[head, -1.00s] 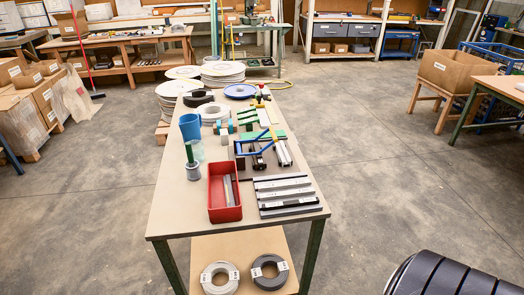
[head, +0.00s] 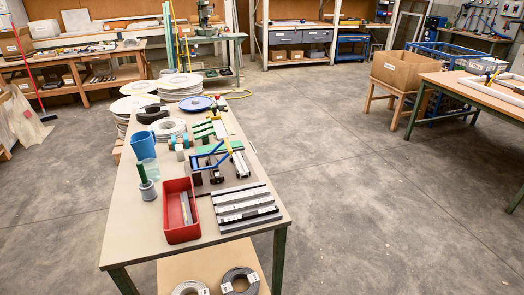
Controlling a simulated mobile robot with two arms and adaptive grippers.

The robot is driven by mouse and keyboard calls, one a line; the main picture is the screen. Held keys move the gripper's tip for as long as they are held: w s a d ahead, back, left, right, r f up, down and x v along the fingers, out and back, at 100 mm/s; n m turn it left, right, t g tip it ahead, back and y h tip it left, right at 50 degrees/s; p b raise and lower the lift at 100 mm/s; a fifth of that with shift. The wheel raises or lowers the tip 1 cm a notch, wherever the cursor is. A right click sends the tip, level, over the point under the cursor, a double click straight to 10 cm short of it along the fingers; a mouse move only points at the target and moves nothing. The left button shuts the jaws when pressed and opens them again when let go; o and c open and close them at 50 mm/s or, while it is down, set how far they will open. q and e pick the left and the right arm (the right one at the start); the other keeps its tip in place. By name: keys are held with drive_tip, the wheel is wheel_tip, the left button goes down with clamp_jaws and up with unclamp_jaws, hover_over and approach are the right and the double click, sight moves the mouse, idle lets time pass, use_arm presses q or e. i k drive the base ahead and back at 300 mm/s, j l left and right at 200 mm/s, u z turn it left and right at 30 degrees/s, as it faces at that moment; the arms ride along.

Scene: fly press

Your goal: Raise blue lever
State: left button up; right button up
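The blue lever (head: 208,151) belongs to a small dark press-like fixture (head: 208,178) on the long workbench, in the head view. Its bent blue bars lie low above the fixture, slanting up to the right. A yellow-tipped bar (head: 228,145) stands close beside it on the right. Neither of my grippers shows in the head view, so their state and their distance to the lever are hidden.
The workbench (head: 120,225) also holds a red bin (head: 179,225), metal bars (head: 245,205), a blue cup (head: 142,146) and white reels (head: 190,85). Cable coils (head: 240,281) lie on the lower shelf. Open concrete floor (head: 350,190) lies right of the bench.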

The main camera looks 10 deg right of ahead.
sight(215, 165)
drive_tip(key=i+j+z, duration=0.1)
drive_tip(key=i+z, duration=0.35)
drive_tip(key=i+j+z, duration=0.2)
drive_tip(key=z, duration=0.2)
drive_tip(key=i, duration=0.1)
